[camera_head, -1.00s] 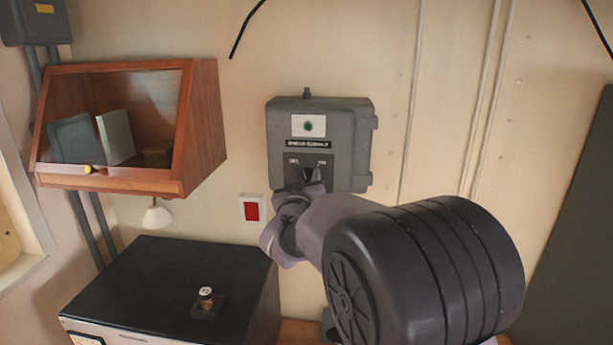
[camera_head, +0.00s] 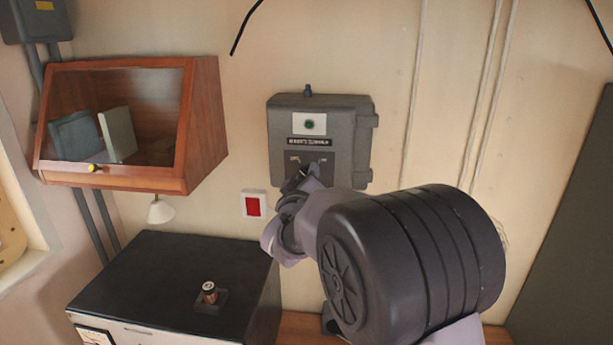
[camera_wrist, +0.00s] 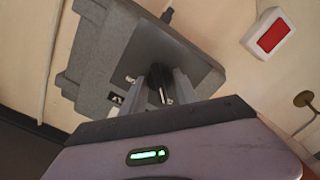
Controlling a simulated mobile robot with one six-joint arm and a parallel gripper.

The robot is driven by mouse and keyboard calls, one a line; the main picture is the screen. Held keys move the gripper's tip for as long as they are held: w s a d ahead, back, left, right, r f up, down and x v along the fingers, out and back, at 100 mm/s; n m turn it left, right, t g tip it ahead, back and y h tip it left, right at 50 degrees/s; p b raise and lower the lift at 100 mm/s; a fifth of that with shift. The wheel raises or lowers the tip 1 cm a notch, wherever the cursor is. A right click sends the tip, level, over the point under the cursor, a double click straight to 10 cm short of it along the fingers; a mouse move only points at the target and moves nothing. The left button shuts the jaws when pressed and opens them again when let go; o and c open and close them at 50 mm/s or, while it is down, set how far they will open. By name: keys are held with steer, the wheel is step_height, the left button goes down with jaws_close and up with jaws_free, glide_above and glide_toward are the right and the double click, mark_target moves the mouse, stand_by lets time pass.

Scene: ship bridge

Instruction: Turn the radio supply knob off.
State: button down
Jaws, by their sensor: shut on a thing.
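The radio supply box (camera_head: 343,123) is a grey box on the wall in the middle of the head view. It has a green indicator (camera_head: 309,125) on a white plate and a dark label below it. The black knob (camera_wrist: 159,83) shows in the wrist view on the box's face, between the two fingers of my gripper (camera_wrist: 161,92). My gripper is shut on the knob. In the head view my gripper (camera_head: 303,180) is at the lower part of the box, and it and my arm hide most of the knob there. The lettering beside the knob is too small to read.
A red switch plate (camera_head: 254,204) is on the wall left of my gripper, also in the wrist view (camera_wrist: 270,34). A wooden glass-fronted cabinet (camera_head: 205,125) hangs further left. A black-topped cabinet (camera_head: 150,275) stands below, with a small knob-like item (camera_head: 209,291) on top.

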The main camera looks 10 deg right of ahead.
steer(key=shift+f, duration=0.15)
steer(key=c, duration=0.9)
jaws_free()
steer(key=shift+c, duration=0.2)
steer(key=b+v, duration=0.4)
steer(key=v, duration=1.3)
steer(key=shift+s, duration=0.25)
